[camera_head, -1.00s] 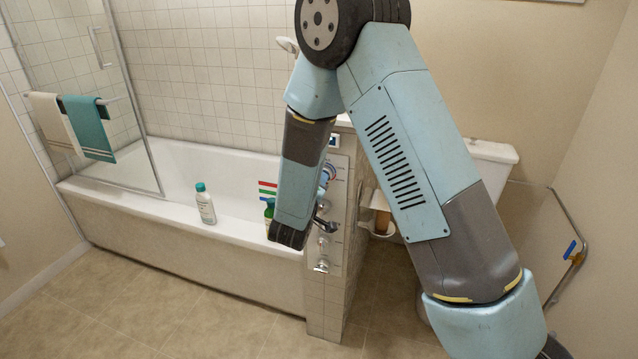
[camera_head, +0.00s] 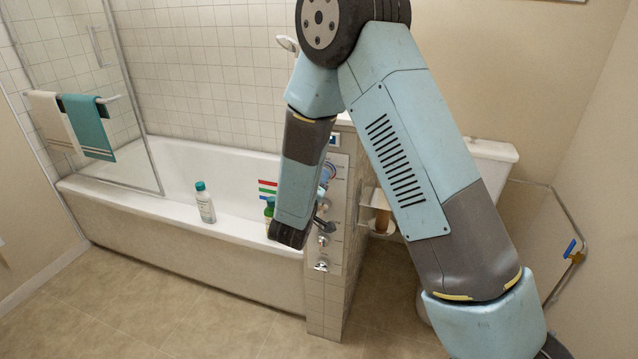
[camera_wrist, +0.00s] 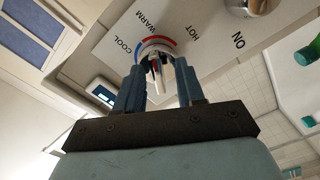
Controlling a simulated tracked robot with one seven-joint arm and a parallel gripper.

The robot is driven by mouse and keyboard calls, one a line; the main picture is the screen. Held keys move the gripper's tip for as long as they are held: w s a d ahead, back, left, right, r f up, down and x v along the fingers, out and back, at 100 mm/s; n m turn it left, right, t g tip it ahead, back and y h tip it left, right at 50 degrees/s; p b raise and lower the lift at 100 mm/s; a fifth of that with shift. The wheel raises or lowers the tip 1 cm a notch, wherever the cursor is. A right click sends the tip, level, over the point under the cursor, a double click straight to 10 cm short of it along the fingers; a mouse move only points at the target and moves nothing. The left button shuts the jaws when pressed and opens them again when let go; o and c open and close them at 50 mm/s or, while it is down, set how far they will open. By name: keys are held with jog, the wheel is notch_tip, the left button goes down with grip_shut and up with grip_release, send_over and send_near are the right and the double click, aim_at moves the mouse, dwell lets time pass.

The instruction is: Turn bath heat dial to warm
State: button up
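The bath heat dial (camera_wrist: 157,46) sits on a white panel, with a red and blue arc and the words COOL, WARM and HOT around it. It also shows in the head view (camera_head: 328,172), partly behind my forearm. In the wrist view my gripper (camera_wrist: 158,70) has its two blue fingers spread on either side of the dial's knob. I see gaps beside the knob, so the fingers look open around it. Which word the dial points to is not clear. In the head view my forearm hides most of my gripper.
A chrome knob (camera_wrist: 250,6) is near the word ON. A small display (camera_wrist: 102,92) is beside the dial. More chrome knobs (camera_head: 321,265) are lower on the tiled pillar (camera_head: 325,315). A bottle (camera_head: 205,207) and a green bottle (camera_head: 269,207) stand on the bathtub rim (camera_head: 160,209).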

jog(key=shift+s, duration=0.1)
jog(key=v, duration=1.3)
jog(key=shift+s, duration=0.3)
jog(key=s+d+r+m+g+h, duration=0.3)
jog(key=d+r+g, duration=0.35)
jog(key=d, duration=0.55)
jog(key=s+d+r+m+g+h, duration=0.35)
jog(key=d+r+g, duration=0.3)
jog(key=d, duration=0.55)
jog(key=s+d+r+m+t+y, duration=0.1)
jog(key=s+r+y, duration=0.9)
jog(key=s+y, duration=0.2)
jog(key=shift+s+d+t+y, duration=0.3)
jog(key=shift+s+d+y, duration=0.1)
jog(key=shift+s, duration=0.35)
